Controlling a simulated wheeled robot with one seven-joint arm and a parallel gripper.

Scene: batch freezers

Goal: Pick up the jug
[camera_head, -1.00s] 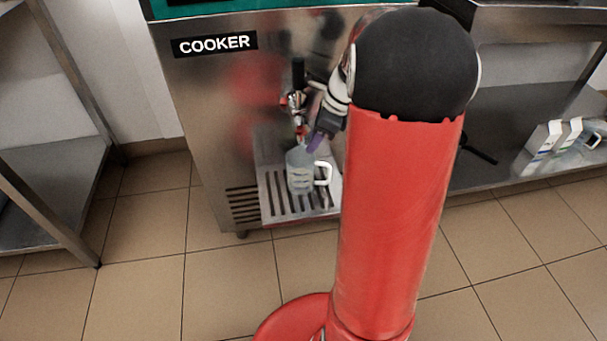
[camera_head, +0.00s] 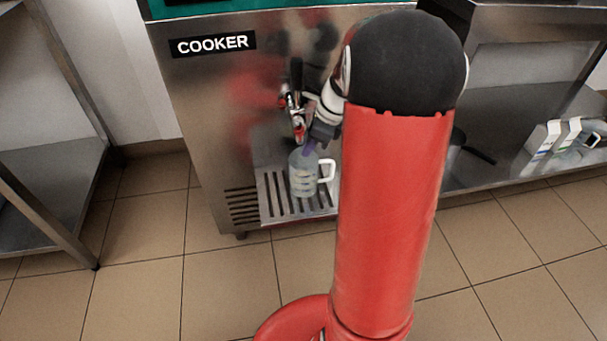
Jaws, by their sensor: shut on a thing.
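The jug (camera_head: 303,178) is translucent with a white handle on its right side. It is upright at the drip tray (camera_head: 272,208) of the machine labelled COOKER, below the tap (camera_head: 297,112). My gripper (camera_head: 309,148) comes down from the upper right and is shut on the jug at its top rim. The fingertips are small in the picture and partly hidden at the rim. I cannot tell whether the jug's base touches the tray.
The steel COOKER machine (camera_head: 213,100) stands behind the jug, its tap close beside my gripper. A steel shelf on the right holds cartons (camera_head: 543,142), a second clear jug (camera_head: 590,140) and a dark pan (camera_head: 470,150). Another steel shelf (camera_head: 50,185) stands at the left.

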